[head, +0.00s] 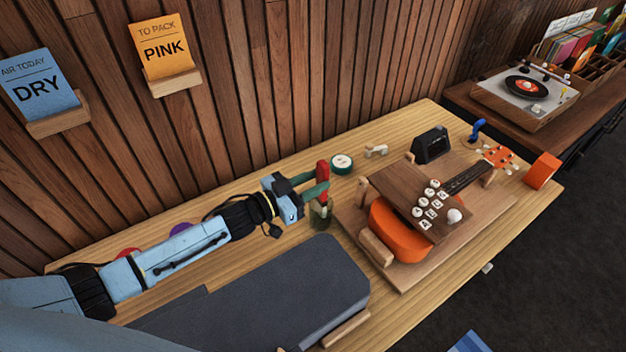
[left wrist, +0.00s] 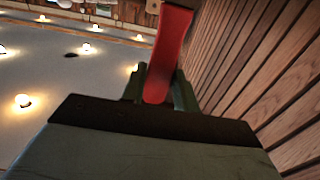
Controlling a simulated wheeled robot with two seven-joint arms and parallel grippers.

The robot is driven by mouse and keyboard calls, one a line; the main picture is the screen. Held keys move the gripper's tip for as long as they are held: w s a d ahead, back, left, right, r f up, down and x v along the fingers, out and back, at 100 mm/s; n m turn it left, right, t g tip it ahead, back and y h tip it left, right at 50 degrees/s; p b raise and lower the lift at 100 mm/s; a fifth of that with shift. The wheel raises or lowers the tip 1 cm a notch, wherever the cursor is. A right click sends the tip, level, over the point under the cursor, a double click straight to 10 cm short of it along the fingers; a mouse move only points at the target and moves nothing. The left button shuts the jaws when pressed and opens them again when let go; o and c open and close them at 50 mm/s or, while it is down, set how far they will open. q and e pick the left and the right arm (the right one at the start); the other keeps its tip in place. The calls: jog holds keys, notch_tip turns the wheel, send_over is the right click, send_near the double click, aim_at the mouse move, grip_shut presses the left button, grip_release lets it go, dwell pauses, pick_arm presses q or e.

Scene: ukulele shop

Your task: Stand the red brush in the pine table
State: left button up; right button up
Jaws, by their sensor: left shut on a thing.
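The red brush (head: 322,171) is upright in my left gripper (head: 316,189), above the back part of the pine table (head: 405,137). In the left wrist view the red brush (left wrist: 170,45) stands between the green fingers of my left gripper (left wrist: 160,88), which are shut on it. My right gripper is not in view.
A grey case (head: 270,290) lies in front of the gripper. To the right, an orange ukulele (head: 398,232) lies on a wooden board, with a brown plate of lettered knobs over it. A round tin (head: 342,163) and a black box (head: 431,145) stand behind. The slatted wall is close behind.

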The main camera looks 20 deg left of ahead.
pick_arm(q)
jog(key=shift+f, duration=0.25)
jog(key=o, duration=1)
jog(key=shift+o, duration=0.2)
jog(key=v, duration=1.3)
jog(key=shift+s+a, duration=0.1)
